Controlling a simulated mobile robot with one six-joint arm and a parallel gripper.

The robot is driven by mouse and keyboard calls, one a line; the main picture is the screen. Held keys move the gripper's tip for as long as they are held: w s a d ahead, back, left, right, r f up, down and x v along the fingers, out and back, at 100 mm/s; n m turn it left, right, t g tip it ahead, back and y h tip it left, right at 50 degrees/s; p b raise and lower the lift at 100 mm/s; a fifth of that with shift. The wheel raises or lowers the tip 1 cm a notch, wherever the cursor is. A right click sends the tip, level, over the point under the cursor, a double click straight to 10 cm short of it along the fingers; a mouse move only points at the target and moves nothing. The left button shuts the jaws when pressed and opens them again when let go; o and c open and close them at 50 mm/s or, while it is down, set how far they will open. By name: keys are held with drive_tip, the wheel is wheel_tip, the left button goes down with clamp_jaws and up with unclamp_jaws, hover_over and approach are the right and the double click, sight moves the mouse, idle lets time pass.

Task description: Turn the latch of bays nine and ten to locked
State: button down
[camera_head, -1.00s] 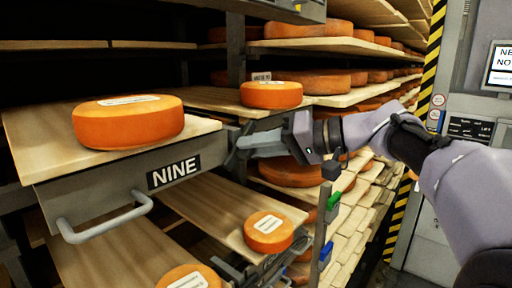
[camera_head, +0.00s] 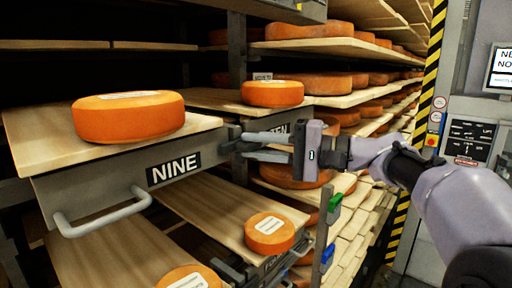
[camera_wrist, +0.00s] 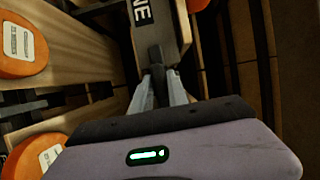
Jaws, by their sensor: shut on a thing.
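The drawer of bay nine (camera_head: 125,178) carries a black plate marked NINE and a grey handle on its front. A second plate, partly hidden behind my fingers, seems to read TEN (camera_head: 280,129). The dark latch (camera_head: 231,146) sits at the right end of the bay nine front, between the two plates. My gripper (camera_head: 243,147) reaches in from the right and is shut on the latch. In the wrist view the dark latch (camera_wrist: 157,62) shows between my two grey fingers. My fingers partly hide the latch, so its exact angle is unclear.
An orange cheese wheel (camera_head: 128,116) rests on the bay nine board, another (camera_head: 272,93) on the board behind. Lower boards hold more wheels (camera_head: 269,234). A post with green and blue tabs (camera_head: 325,230) stands below my gripper. A control panel cabinet (camera_head: 470,135) stands at right.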

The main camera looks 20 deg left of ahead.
idle(0.4)
drive_tip(key=c, duration=1.4)
unclamp_jaws()
drive_tip(key=shift+o, duration=0.2)
drive_tip(key=shift+d, duration=0.1)
drive_tip(key=d, duration=1.7)
drive_tip(key=shift+b, duration=0.35)
drive_tip(key=shift+d, duration=0.1)
